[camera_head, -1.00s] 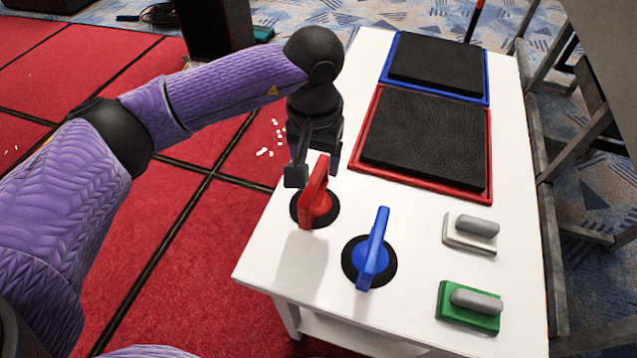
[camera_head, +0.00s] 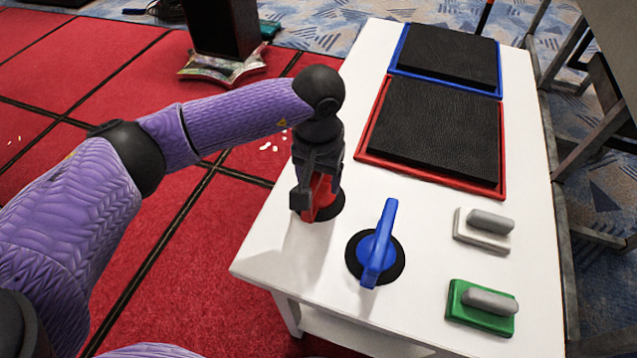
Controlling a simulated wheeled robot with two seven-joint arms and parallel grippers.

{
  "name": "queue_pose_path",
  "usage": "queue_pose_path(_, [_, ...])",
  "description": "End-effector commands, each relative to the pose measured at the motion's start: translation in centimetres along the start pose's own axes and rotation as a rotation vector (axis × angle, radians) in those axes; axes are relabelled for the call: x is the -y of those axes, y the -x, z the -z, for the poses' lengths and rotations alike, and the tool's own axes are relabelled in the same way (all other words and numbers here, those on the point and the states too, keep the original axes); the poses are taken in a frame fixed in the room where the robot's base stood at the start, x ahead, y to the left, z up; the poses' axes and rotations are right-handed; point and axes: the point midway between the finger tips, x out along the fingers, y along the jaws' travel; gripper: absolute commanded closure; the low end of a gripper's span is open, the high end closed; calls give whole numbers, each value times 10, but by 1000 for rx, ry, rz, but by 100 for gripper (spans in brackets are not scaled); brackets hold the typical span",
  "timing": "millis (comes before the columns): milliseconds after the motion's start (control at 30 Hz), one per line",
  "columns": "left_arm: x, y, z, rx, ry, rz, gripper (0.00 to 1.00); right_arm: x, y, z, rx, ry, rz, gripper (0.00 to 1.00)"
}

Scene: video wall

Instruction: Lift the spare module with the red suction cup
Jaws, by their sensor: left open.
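The red suction cup (camera_head: 323,199) stands on the white table (camera_head: 285,262) near its left edge. My left gripper (camera_head: 316,205) is open and pointing down over it, with its fingers around the red handle. Part of the handle and its black pad are hidden by the gripper. Two black modules lie on the table: one in a red frame (camera_head: 436,122) and one in a blue frame (camera_head: 447,54) behind it. I cannot tell which is the spare. My right gripper is not in view.
A blue suction cup (camera_head: 375,249) stands just right of the red one. A white block (camera_head: 483,228) and a green block (camera_head: 482,306), each with a grey handle, lie at the right. Grey metal framing (camera_head: 590,140) stands along the table's right side.

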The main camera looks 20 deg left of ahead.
Motion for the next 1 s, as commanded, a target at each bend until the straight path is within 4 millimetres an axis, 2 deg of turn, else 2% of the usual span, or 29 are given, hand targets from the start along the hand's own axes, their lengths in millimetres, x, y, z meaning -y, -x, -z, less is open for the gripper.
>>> queue_pose_path(367, [0,-2,0,0,0,0,31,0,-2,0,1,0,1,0])
queue_pose_path(467, [0,-2,0,0,0,0,48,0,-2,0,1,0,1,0])
queue_pose_path(700, [0,-2,0,0,0,0,99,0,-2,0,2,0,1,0])
queue_pose_path(1000, [0,-2,0,-1,0,0,100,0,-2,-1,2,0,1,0])
